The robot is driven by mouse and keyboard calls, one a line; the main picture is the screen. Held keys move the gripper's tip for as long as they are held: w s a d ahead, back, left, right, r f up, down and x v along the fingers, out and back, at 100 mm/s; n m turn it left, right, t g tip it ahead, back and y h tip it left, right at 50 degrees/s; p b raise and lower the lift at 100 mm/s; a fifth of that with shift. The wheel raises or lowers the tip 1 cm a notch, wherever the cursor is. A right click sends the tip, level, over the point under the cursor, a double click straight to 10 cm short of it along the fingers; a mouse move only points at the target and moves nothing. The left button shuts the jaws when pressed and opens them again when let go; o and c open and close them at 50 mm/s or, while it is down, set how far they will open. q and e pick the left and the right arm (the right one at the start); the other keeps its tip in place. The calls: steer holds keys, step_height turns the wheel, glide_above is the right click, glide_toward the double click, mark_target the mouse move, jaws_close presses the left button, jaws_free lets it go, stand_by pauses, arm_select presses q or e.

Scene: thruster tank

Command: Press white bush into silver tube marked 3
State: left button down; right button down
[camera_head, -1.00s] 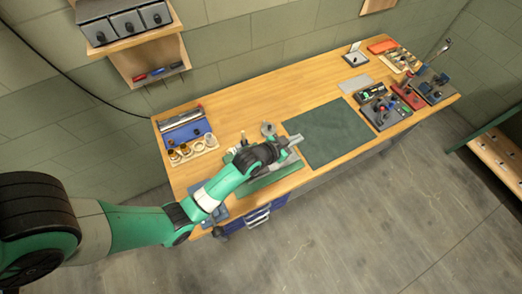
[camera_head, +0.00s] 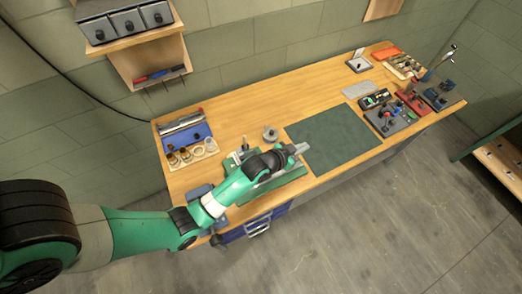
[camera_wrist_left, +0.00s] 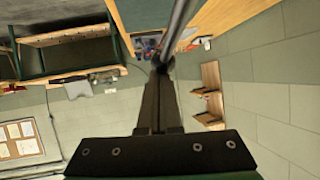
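My left gripper (camera_head: 301,148) reaches over a green fixture (camera_head: 292,175) at the bench's front left. In the left wrist view its dark fingers (camera_wrist_left: 161,75) lie close together. A round silver bar (camera_wrist_left: 180,28) runs from the top of that view down to the fingertips; I cannot tell whether it is gripped or only touched. Ring-shaped bushes stand in a row in a light holder, a pale one (camera_head: 210,145) among them. Behind them a long silver tube (camera_head: 180,124) lies by a blue tray (camera_head: 188,137). No number mark is readable. My right gripper is not seen.
A small round grey part (camera_head: 270,134) stands behind my gripper. A dark green mat (camera_head: 333,136) lies clear in the middle. Tools and small fixtures (camera_head: 390,118) crowd the right end. A wooden wall shelf (camera_head: 145,68) hangs at the back left.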

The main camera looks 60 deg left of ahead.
arm_select(q)
steer(key=shift+s, duration=0.1)
steer(key=shift+r+p, duration=0.35)
steer(key=shift+p, duration=0.15)
step_height(320, 180, up, 13)
steer(key=s+d+p, duration=0.2)
steer(key=p, duration=0.3)
steer(key=shift+s+d, duration=0.2)
steer(key=shift+d, duration=0.15)
